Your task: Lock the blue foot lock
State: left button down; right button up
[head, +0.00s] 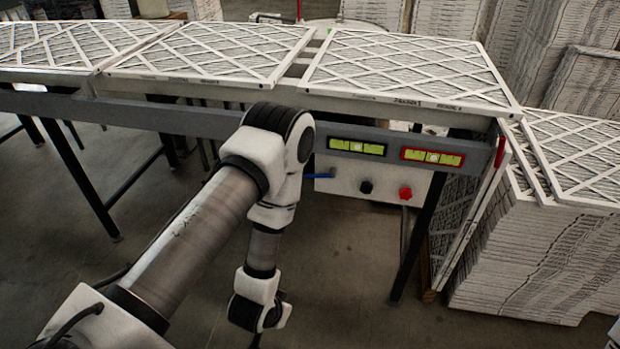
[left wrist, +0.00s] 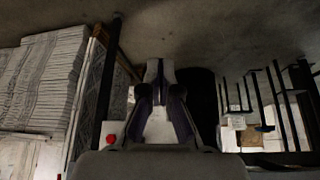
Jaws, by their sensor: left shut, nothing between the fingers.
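A small blue lever (head: 319,176) shows in the head view, at the upper left of a white control box under the conveyor rail. It is partly hidden behind my left arm, and I cannot tell its locked state or whether it is the foot lock. The gripper fingers are cut off or hidden there. In the left wrist view my left gripper (left wrist: 160,72) is shut and empty. My right gripper is not in view.
The conveyor rail (head: 225,120) carries framed filters (head: 400,68). The control box (head: 337,186) has black and red knobs; the red one (left wrist: 111,139) shows in the wrist view. Dark table legs (head: 418,240) and stacked filters (head: 540,250) stand right. The floor between is clear.

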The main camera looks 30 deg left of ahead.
pick_arm(q)
jog(key=w+a+r+n+t+y+b, duration=0.1)
jog(key=w+a+r+t+b, duration=0.15)
jog(key=w, duration=0.45)
jog(key=w+a+r+t+b, duration=0.1)
jog(key=w+a+t+b, duration=0.2)
jog(key=w, duration=0.5)
jog(key=w+a+r+n+t+y+b, duration=0.1)
jog(key=w+a+r+t+b, duration=0.1)
jog(key=w+r, duration=0.3)
jog(key=w+a+r+n+t+y+b, duration=0.2)
jog(key=w+a+r+t+b, duration=0.1)
jog(key=w+r+b, duration=0.1)
notch_tip(320, 180, up, 2)
jog(key=shift+w+a+r+t+b, duration=0.1)
jog(key=shift+w+a+t+b, duration=0.25)
jog(key=shift+b, duration=0.3)
jog(key=shift+w, duration=0.1)
send_over(308, 176)
jog(key=s, duration=0.4)
jog(key=f, duration=0.1)
jog(key=w+f, duration=0.1)
jog(key=f, duration=0.1)
jog(key=w+d+f+b, duration=0.1)
jog(key=shift+w+f, duration=0.15)
jog(key=shift+f, duration=0.15)
